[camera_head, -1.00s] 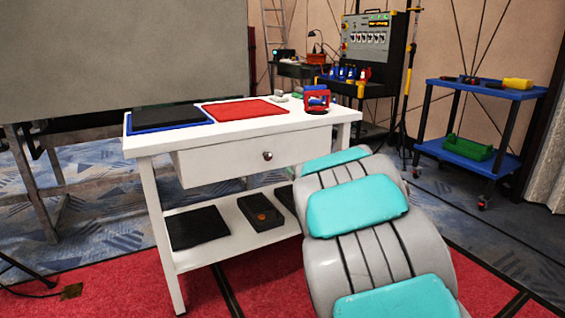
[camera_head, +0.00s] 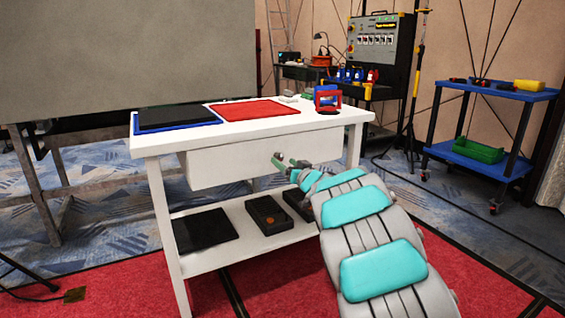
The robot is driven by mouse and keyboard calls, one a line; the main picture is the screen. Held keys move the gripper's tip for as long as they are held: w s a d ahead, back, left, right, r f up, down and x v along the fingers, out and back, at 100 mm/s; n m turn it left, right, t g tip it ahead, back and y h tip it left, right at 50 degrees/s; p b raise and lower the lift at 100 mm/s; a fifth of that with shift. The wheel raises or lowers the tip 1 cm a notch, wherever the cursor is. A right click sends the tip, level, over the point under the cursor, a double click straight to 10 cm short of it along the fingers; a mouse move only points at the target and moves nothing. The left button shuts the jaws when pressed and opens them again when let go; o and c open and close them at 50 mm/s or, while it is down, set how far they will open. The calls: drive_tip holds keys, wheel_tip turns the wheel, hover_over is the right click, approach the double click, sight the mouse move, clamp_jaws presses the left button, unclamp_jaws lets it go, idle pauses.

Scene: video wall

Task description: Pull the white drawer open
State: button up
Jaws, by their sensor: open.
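The white drawer (camera_head: 228,163) is set under the top of a white table (camera_head: 262,124). Its front looks closed or nearly so; I cannot tell exactly. A small round knob (camera_head: 279,155) sits on the drawer front, right of its middle. My gripper (camera_head: 282,162) is at the knob, with its fingers apart and pointing at the drawer front. The fingertips look close to the knob or on either side of it; contact cannot be told. My grey and teal arm reaches up from the lower right and covers part of the table's right side.
The tabletop holds a black and blue mat (camera_head: 178,117), a red mat (camera_head: 254,111) and a red-framed item (camera_head: 327,98). The lower shelf (camera_head: 230,256) carries dark trays. A blue cart (camera_head: 485,88) stands at the right.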

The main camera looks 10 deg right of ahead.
drive_tip(key=shift+x, duration=1.3)
drive_tip(key=shift+c, duration=0.4)
clamp_jaws()
